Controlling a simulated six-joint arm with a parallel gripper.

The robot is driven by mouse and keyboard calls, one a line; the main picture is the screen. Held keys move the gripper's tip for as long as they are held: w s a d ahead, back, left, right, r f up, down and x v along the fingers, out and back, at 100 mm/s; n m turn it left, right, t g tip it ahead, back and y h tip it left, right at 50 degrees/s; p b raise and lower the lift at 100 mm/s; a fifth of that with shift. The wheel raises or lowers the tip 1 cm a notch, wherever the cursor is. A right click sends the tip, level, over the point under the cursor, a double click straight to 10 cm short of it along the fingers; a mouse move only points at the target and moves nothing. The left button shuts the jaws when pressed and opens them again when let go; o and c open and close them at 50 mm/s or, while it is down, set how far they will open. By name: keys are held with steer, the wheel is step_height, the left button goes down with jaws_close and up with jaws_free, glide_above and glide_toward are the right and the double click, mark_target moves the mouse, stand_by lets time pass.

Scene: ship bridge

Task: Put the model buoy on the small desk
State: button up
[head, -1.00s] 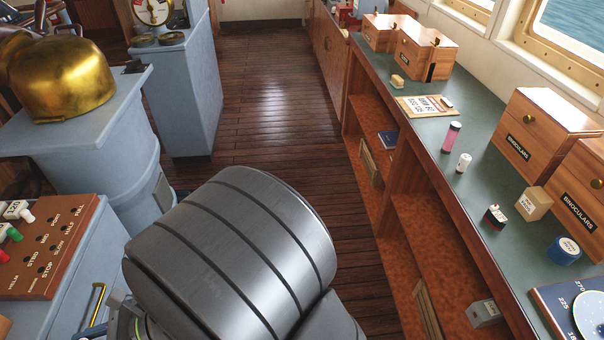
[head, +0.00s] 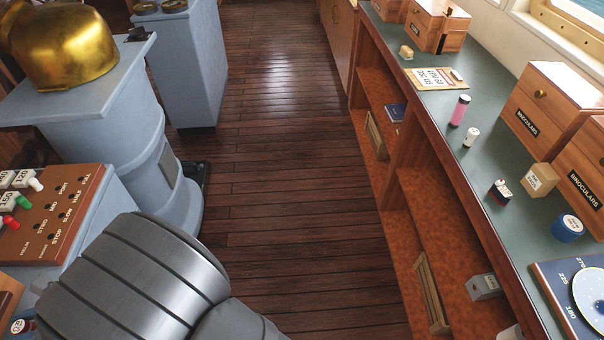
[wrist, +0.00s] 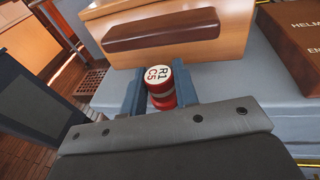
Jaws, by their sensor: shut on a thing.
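A short round piece (wrist: 161,88), red with a white band and a white top lettered "R1 C5", is in the wrist view. It looks like the model buoy. My gripper (wrist: 160,92) is shut on it, one blue-grey jaw on each side. Beyond it stands a light wooden piece with a dark red-brown pad (wrist: 160,28), on or against a grey-blue surface (wrist: 228,85). I cannot tell for sure which surface is the small desk. In the head view my arm hides much of the lower left; a small white-topped piece (head: 20,327) shows at the corner.
A brown lettered box (wrist: 295,45) is at the right of the wrist view. The head view shows a lever panel (head: 50,215), a brass-topped pedestal (head: 75,45), and a green-topped counter (head: 475,170) with several small items. The plank floor (head: 290,200) between is clear.

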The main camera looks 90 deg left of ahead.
steer(key=x, duration=0.2)
steer(key=shift+s+d+r, duration=0.1)
steer(key=shift+s+r, duration=0.05)
steer(key=shift+s, duration=0.25)
steer(key=shift+f, duration=0.3)
steer(key=shift+f, duration=0.1)
steer(key=o, duration=1)
steer(key=v, duration=1.1)
steer(key=shift+w, duration=0.55)
steer(key=shift+c, duration=1)
